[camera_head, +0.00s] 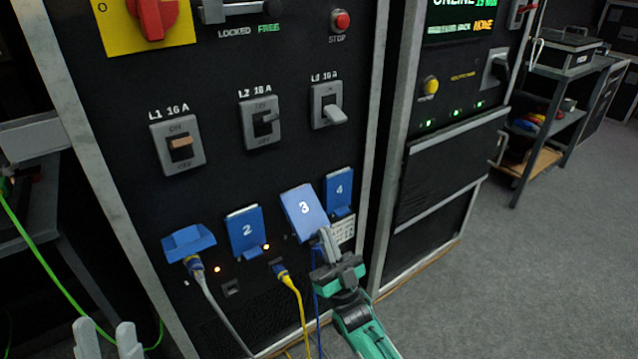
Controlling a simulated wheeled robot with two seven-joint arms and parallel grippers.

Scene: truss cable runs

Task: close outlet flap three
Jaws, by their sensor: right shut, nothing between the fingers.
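Outlet flap three (299,206) is a blue flap marked 3 on the black panel. It is tilted and stands out from the panel more than flaps two and four. My right gripper (325,238) is shut and empty, its fingertips at the flap's lower right edge. I cannot tell whether they touch it. The socket behind the flap is hidden.
Flap two (244,230) and flap four (339,187) hang beside it. The leftmost flap (188,242) is raised over a plug with a grey cable (214,300). A yellow plug (281,271) and a blue cable (318,300) are close to my right gripper. Breaker switches (330,105) sit above.

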